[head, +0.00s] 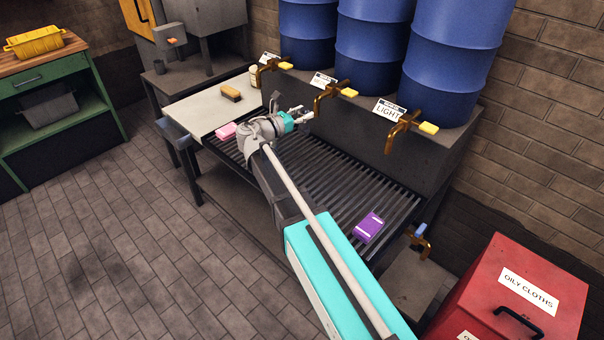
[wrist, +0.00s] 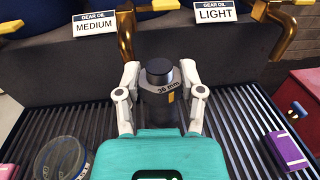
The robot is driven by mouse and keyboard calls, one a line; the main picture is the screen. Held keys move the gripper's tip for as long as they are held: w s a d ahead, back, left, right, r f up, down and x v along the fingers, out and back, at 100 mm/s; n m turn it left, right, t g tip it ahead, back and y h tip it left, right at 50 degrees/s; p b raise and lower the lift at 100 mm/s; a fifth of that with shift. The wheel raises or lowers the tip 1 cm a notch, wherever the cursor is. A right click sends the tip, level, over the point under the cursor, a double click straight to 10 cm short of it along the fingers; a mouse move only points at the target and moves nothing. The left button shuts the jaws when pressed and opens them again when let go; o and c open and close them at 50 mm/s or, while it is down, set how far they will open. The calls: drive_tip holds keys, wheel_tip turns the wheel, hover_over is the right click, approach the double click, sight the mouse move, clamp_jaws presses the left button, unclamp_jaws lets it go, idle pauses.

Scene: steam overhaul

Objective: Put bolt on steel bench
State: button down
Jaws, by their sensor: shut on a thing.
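My gripper (head: 298,116) is over the slatted drain rack in the head view, in front of the blue drums. I cannot tell if this is the steel bench.
Brass taps (head: 329,97) project over the slatted rack (head: 310,172). A purple box (head: 369,227) and a pink block (head: 230,131) lie on the rack. A round tin (wrist: 62,158) is at lower left in the wrist view. A red bin (head: 520,270) stands at right. The left floor is clear.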

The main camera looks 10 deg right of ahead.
drive_tip(key=s+a+f+n+t+y+b, duration=0.3)
drive_tip(key=a+f+n+t+y+b, duration=0.1)
drive_tip(key=f+b, duration=0.3)
drive_tip(key=shift+s+a+f+t+y, duration=0.2)
drive_tip(key=shift+s+f+t+y, duration=0.15)
drive_tip(key=shift+f+t, duration=0.25)
drive_tip(key=shift+w, duration=0.1)
drive_tip(key=w+d+f+b, duration=0.3)
drive_tip(key=w+f+b, duration=0.6)
drive_tip(key=w, duration=0.3)
drive_tip(key=shift+w+d, duration=0.15)
drive_tip(key=shift+w, duration=0.15)
